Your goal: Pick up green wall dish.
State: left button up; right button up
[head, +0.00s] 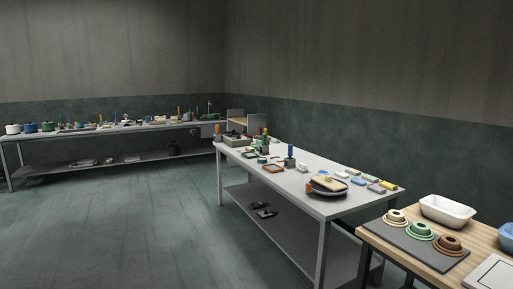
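A green round stepped dish (419,231) sits on a dark grey flat board (402,244) on the wooden-topped table at the lower right. It stands between a similar cream dish (396,218) and a similar brown dish (447,245), close to both. Nothing covers it in the head view. Neither of my grippers is in view.
A white basin (447,210) stands behind the dishes, and part of a blue bowl (507,236) shows at the right edge. A pale panel (493,275) lies at the front right. A grey worktable (300,190) with many small items stands beyond. Open floor (130,225) lies to the left.

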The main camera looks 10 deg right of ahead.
aim_at(258, 142)
jog(key=i+j+u, duration=0.1)
jog(key=i+u, duration=0.25)
jog(key=i, duration=3.2)
jog(key=i+z, duration=0.1)
jog(key=i, duration=0.55)
jog(key=i+j+z, duration=0.1)
jog(key=i, duration=0.55)
jog(key=i+j+z, duration=0.1)
jog(key=i+j, duration=0.2)
jog(key=i, duration=0.35)
